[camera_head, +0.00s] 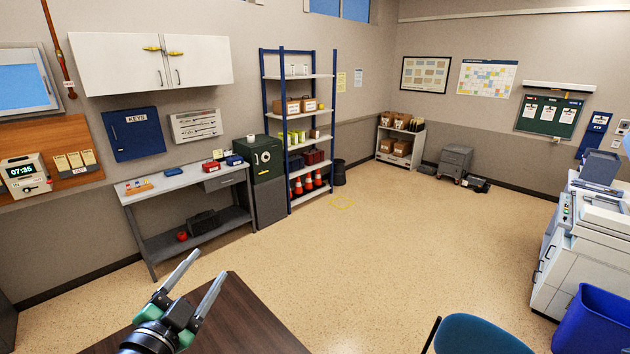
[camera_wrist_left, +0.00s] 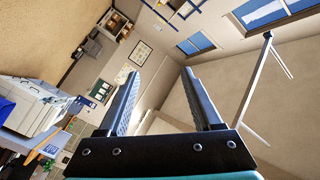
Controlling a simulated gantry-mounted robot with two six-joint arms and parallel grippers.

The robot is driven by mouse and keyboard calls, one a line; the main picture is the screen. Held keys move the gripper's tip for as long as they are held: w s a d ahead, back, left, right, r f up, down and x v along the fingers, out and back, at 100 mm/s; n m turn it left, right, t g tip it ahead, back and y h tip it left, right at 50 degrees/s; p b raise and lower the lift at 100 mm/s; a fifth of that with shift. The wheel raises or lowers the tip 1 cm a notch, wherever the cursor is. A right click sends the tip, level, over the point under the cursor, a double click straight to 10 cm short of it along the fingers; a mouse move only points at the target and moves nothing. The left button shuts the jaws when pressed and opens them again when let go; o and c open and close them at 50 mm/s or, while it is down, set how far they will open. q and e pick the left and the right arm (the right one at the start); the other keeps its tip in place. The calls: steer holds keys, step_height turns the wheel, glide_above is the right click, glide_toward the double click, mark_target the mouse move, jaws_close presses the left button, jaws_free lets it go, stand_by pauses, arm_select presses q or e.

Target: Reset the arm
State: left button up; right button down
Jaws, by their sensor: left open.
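My left gripper (camera_head: 196,276) comes up from the bottom left of the head view. Its two long metal fingers are apart, with nothing between them, above the dark wooden table (camera_head: 250,325). In the left wrist view the same gripper (camera_wrist_left: 165,95) shows its two dark fingers spread and empty. That view looks tilted toward the far wall, windows and ceiling. My right gripper is in neither view.
The dark table's edge and a teal chair (camera_head: 480,335) are close in front. A blue bin (camera_head: 595,320) and a copier (camera_head: 590,250) stand at the right. A grey workbench (camera_head: 190,180) and blue shelf rack (camera_head: 300,130) line the left wall. The middle floor is clear.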

arm_select(q)
steer(key=s+d+r+t+h, duration=0.1)
steer(key=s+d+r+t, duration=0.15)
steer(key=r, duration=0.45)
steer(key=s+d+r+t, duration=0.1)
steer(key=s+d+r, duration=0.15)
steer(key=r, duration=0.55)
steer(key=s+a+r+n+t, duration=0.1)
steer(key=s+r+n+t, duration=0.5)
steer(key=s+r, duration=0.8)
steer(key=shift+s+r+n+y, duration=0.3)
steer(key=shift+s+n, duration=0.35)
steer(key=shift+n, duration=1.15)
steer(key=shift+a, duration=0.1)
